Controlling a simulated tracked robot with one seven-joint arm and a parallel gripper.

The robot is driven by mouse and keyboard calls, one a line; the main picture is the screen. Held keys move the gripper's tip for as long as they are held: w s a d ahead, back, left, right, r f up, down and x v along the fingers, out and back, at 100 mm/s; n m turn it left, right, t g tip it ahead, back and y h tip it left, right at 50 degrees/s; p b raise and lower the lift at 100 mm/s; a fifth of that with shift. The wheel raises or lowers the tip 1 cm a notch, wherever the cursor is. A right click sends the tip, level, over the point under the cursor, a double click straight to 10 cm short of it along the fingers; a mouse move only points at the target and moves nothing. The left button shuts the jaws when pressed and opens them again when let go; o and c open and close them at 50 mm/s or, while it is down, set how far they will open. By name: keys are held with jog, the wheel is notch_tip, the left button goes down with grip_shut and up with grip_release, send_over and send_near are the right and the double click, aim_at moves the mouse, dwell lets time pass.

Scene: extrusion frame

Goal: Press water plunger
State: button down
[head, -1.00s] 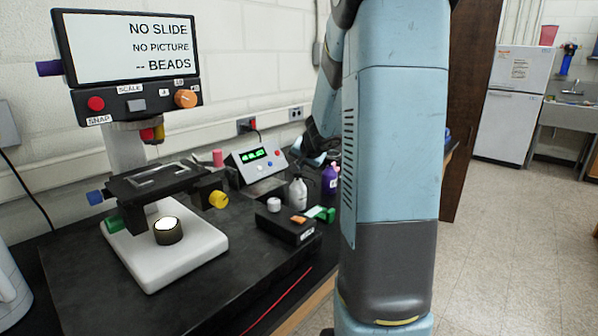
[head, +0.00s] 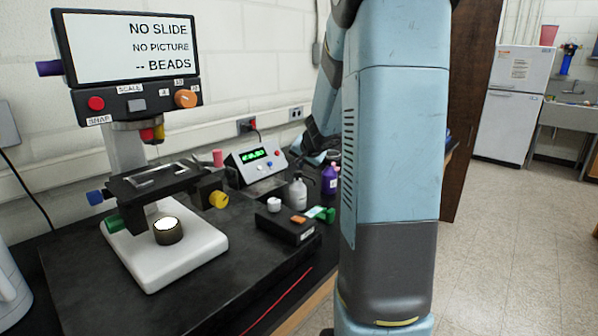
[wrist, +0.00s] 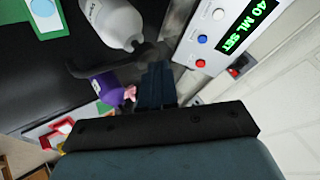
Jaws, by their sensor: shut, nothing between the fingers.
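My gripper (wrist: 158,72) is shut and empty, its dark fingers pointing up the wrist view. In the head view it (head: 316,143) is small, beside the bottles and partly hidden by my arm. A pale squeeze bottle (wrist: 115,20) lies up and left of the fingertips; it stands on the bench in the head view (head: 298,193).
A control box with "40 ML SET" display (wrist: 222,35) and buttons is close right of the fingers. The microscope (head: 165,245) with screen (head: 125,48) fills the bench's left. A black box (head: 288,226) sits in front of the bottles.

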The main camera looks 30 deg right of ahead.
aim_at(300, 172)
jog(key=shift+r, duration=0.8)
jog(key=shift+r, duration=2.5)
